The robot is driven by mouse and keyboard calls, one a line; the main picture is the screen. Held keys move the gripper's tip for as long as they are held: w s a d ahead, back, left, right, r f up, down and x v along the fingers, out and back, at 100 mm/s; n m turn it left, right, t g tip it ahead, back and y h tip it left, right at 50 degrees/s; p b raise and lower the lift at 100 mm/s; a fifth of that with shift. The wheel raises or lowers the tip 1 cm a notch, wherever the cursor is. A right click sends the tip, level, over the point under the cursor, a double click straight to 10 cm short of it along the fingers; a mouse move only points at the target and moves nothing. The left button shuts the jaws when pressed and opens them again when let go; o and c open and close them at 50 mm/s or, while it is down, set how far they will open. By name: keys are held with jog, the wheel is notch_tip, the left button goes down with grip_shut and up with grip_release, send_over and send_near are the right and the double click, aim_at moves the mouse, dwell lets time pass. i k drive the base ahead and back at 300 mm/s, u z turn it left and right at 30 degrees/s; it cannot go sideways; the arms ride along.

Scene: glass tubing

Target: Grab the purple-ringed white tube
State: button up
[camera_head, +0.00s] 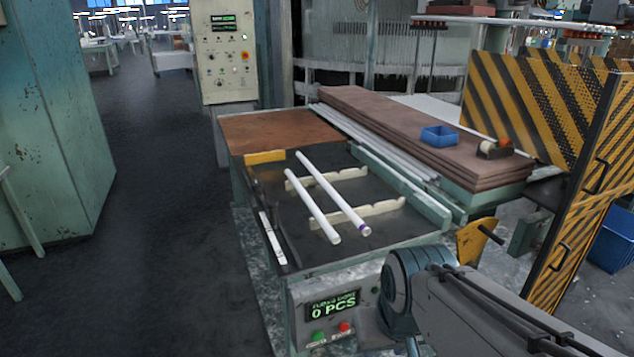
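Two long white tubes lie side by side across cream notched supports on the dark bed of the machine table. The purple-ringed white tube (333,194) is the right one. Its purple ring is close to its near end, and its far end reaches toward the back left. The other white tube (314,206) lies just left of it, and I cannot make out a purple ring on it. Part of my arm shows at the lower right, nearer to me than the tubes. My gripper's fingertips cannot be seen, and nothing of mine touches either tube.
The machine table's front panel (336,309) reads "0 PCS". A yellow-black striped barrier (530,110) stands at the right. The dark floor at left is open.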

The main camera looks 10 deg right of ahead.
aim_at(365, 229)
jog(key=z, duration=0.3)
jog(key=i, duration=1)
jog(key=u, duration=0.4)
